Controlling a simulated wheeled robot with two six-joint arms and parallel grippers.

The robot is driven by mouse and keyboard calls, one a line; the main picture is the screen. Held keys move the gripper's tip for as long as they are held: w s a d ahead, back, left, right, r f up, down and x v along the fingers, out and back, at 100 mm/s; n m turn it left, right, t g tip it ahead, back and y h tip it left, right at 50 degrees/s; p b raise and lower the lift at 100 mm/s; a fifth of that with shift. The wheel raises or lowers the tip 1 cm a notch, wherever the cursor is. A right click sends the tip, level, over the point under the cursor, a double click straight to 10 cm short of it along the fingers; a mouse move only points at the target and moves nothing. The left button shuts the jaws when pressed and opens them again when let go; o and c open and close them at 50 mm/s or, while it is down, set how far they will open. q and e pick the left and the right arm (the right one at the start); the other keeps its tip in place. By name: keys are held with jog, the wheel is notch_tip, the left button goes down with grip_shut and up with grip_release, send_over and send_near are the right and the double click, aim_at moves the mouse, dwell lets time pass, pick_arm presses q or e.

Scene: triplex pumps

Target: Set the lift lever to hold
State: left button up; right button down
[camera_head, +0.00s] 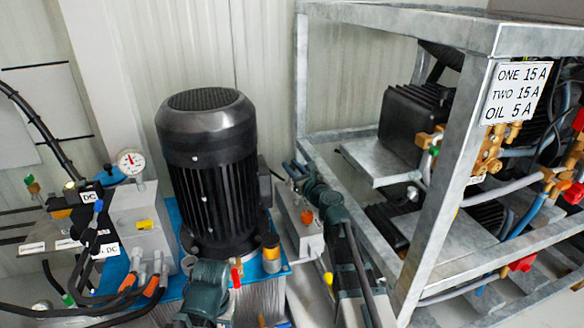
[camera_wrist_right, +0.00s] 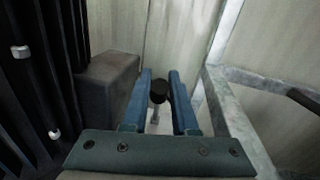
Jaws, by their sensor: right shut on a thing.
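My right gripper (camera_head: 295,171) reaches in from the lower right, between the black motor and the metal frame. In the right wrist view its two blue fingers (camera_wrist_right: 161,88) are shut on a lever with a round black knob (camera_wrist_right: 159,91). A thin grey shaft (camera_wrist_right: 155,116) shows below the knob, between the fingers. In the head view I cannot make out the lever at the gripper. The lever's hold mark is not visible. A teal part of my arm shows at the bottom of the head view; my left gripper's fingers are not seen.
The black motor (camera_head: 208,165) stands just left of the right gripper. The galvanized frame (camera_head: 437,190) rises to its right. A grey block (camera_head: 297,225) with an orange fitting lies below it. A gauge (camera_head: 131,161) and hoses are at the left.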

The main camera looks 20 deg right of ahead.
jog(key=shift+w+a+r+m+g+h+p, duration=0.1)
jog(key=shift+w+r+g+p, duration=0.15)
jog(key=shift+w+g+p, duration=0.8)
jog(key=shift+w+d+r+m+g+h+p, duration=0.1)
jog(key=shift+w+r+g+p, duration=0.15)
jog(key=shift+p, duration=1.65)
jog(key=shift+w+a+r+m+g+h+p, duration=0.1)
jog(key=shift+w+r+g+p, duration=0.4)
jog(key=shift+p, duration=0.95)
jog(key=shift+w+f+g+p, duration=0.55)
jog(key=shift+g+p, duration=0.1)
jog(key=shift+g, duration=0.05)
jog(key=c, duration=0.7)
grip_release()
jog(key=p+v, duration=0.5)
jog(key=v, duration=0.9)
jog(key=shift+a+p, duration=0.1)
jog(key=shift+p, duration=0.25)
jog(key=shift+f, duration=0.1)
